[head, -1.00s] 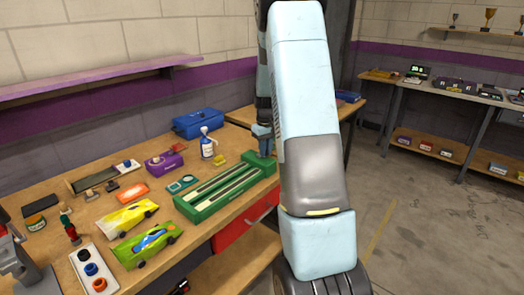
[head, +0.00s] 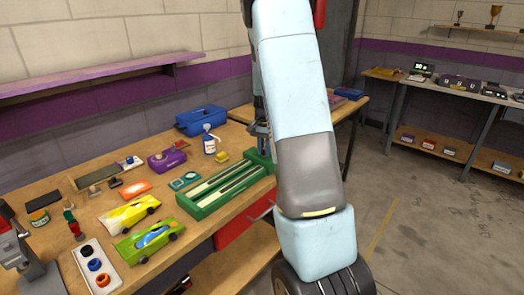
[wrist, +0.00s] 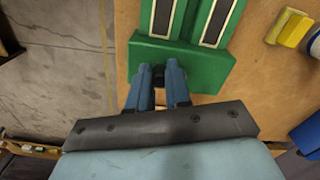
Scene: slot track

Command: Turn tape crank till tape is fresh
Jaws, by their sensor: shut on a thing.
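A green box (head: 232,185) with two long tape strips lies on the workbench in the head view. The strips look dark with pale edges in the wrist view, where the box's end (wrist: 185,62) faces my gripper. My gripper (wrist: 158,83) has its blue fingers shut on a small dark crank knob (wrist: 158,71) at that end of the box. The rest of the crank is hidden by the fingers and the box. In the head view my arm hides part of the box's far end.
A yellow block (wrist: 289,28) lies right of the box in the wrist view. Open floor lies right of the bench.

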